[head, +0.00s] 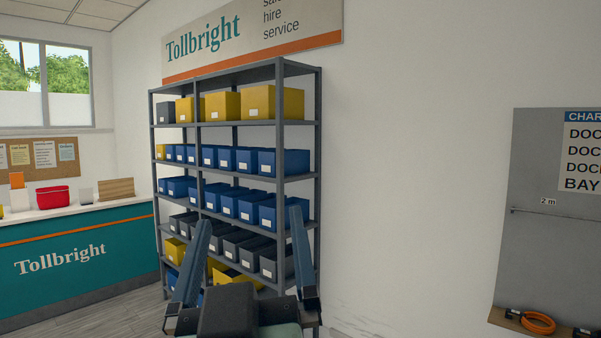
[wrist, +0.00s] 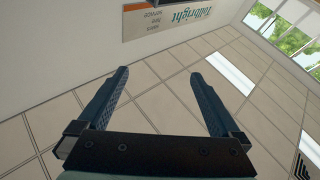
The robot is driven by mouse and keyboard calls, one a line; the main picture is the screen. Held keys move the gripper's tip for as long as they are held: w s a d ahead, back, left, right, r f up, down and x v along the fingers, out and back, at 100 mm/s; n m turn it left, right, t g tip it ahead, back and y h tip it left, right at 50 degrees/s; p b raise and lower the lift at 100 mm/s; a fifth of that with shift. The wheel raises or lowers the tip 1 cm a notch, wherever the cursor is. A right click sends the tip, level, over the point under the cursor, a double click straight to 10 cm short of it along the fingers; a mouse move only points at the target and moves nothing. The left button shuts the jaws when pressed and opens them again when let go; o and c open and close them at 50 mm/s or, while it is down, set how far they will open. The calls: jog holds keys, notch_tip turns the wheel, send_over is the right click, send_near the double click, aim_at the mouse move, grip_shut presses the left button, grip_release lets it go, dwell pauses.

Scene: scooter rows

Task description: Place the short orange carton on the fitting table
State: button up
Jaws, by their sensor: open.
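My gripper (head: 250,216) is open and empty, its two fingers raised in front of the shelf rack in the head view. It also shows open in the wrist view (wrist: 158,73), with nothing between the fingers. I cannot make out a fitting table in either view.
A grey shelf rack (head: 238,175) holds blue, grey and yellow bins. The teal counter (head: 110,262) at left bears a red basket (head: 53,197) and a wooden box (head: 116,188). A grey wall panel (head: 555,250) hangs right, with an orange coil (head: 538,322) below.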

jog(key=s+d+r+m+t+h, duration=0.2)
jog(key=s+d+r+m+t, duration=0.1)
jog(key=s+r, duration=0.5)
notch_tip(320, 180, up, 3)
jog(key=shift+s+d+f+t, duration=0.15)
jog(key=shift+s+d+t, duration=0.1)
jog(key=shift+d+t, duration=0.75)
